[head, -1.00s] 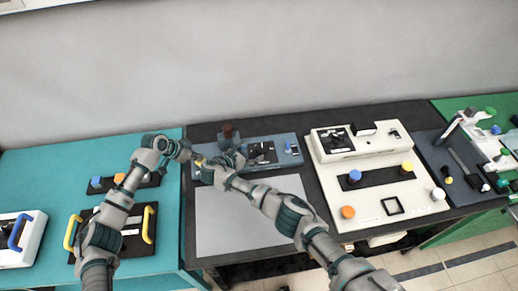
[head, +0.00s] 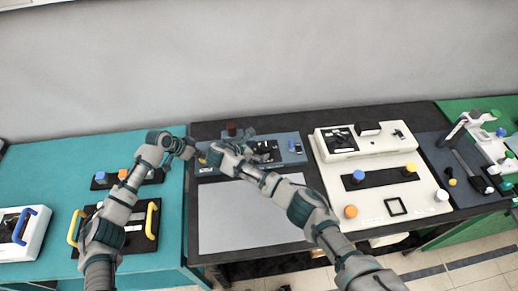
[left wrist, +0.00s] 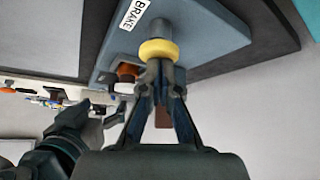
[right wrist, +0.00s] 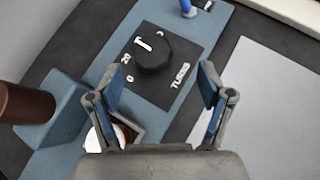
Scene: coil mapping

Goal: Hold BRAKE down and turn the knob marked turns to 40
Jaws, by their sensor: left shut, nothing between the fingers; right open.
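The blue-grey device (head: 292,147) stands at the back of the dark table. In the left wrist view, the yellow button (left wrist: 158,50) sits beside the label BRAKE (left wrist: 131,14). My left gripper (left wrist: 158,68) is shut and empty, its tips at the yellow button and seemingly touching it; how far the button is pressed I cannot tell. In the right wrist view, the black knob (right wrist: 155,55) has a white pointer mark, the label TURNS and scale marks 0 and 20; the exact pointer reading is unclear. My right gripper (right wrist: 162,88) is open above the device, its fingers apart from the knob.
A brown cylinder (right wrist: 25,104) rises from the device near my right gripper. A blue switch (right wrist: 188,8) is beyond the knob. A grey mat (head: 250,215) lies clear in front. A white device (head: 380,180) is to the right, a yellow-handled black panel (head: 140,240) to the left.

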